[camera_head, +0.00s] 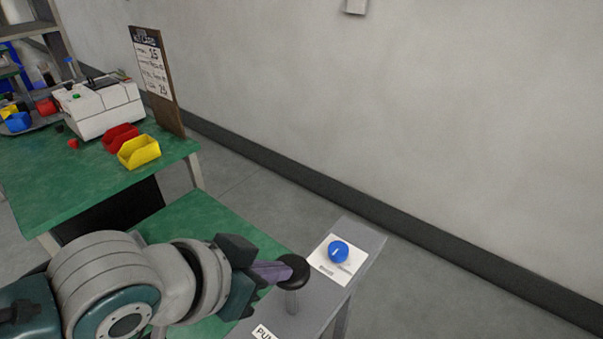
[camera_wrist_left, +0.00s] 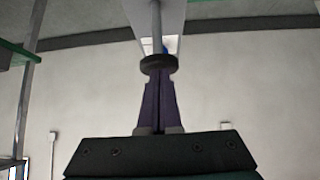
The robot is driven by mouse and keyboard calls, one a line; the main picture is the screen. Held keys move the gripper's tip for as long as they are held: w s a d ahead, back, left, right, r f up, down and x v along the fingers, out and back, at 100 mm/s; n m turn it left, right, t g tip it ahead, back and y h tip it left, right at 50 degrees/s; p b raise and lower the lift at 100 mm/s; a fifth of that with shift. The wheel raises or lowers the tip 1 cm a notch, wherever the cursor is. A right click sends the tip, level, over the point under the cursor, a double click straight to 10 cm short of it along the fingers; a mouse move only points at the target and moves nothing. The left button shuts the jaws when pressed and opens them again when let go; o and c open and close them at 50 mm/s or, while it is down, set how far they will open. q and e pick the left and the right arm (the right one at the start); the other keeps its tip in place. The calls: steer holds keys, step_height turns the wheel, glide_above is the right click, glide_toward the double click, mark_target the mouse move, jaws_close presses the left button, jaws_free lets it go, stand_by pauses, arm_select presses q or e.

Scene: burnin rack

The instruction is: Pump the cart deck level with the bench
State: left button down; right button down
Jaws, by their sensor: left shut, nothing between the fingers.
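The cart's green deck (camera_head: 205,212) sits beside the bench (camera_head: 75,185) and looks lower than the bench top. A grey panel (camera_head: 352,240) along the cart's edge carries a black pump knob (camera_head: 294,266) on a light metal stem, with a partly cut-off "PU…" label (camera_head: 264,333). A blue dial (camera_head: 338,251) sits on a white plate farther along. My left gripper (camera_head: 275,271) has its purple fingers shut and empty, tips at the knob; I cannot tell whether they touch. The left wrist view shows the fingers (camera_wrist_left: 159,98) just below the knob (camera_wrist_left: 159,63). My right gripper is not in view.
A bare grey wall (camera_head: 400,110) stands behind. The floor between cart and wall is clear.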

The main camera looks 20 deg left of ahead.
arm_select(q)
steer(key=v, duration=0.7)
steer(key=shift+p, duration=0.3)
steer(key=shift+s+r, duration=0.1)
stand_by(0.3)
